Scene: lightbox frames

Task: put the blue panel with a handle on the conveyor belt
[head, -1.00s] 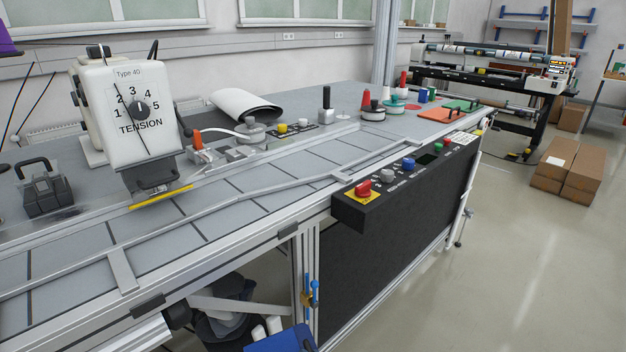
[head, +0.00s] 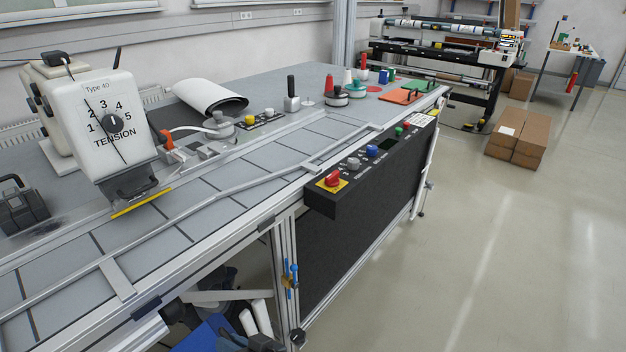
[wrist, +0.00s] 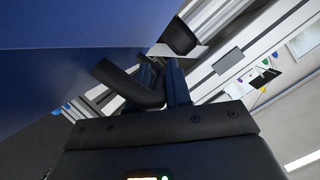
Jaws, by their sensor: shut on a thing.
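The blue panel (head: 203,335) shows at the bottom edge of the head view, below and in front of the table, mostly cut off. In the wrist view the panel (wrist: 70,55) fills the upper left, with its black handle (wrist: 128,84) between my fingers. My gripper (wrist: 160,72) is shut on the handle. Dark parts of my gripper (head: 262,343) show beside the panel in the head view. The conveyor belt (head: 190,207) is a grey surface with dark cross lines, running along the table between metal rails. The panel is apart from it.
A tension unit (head: 115,120) with a yellow edge overhangs the belt at left. A black control box (head: 345,185) with a red knob juts from the table's front. Metal rails (head: 250,185) border the belt. Open floor lies to the right, with cardboard boxes (head: 517,138).

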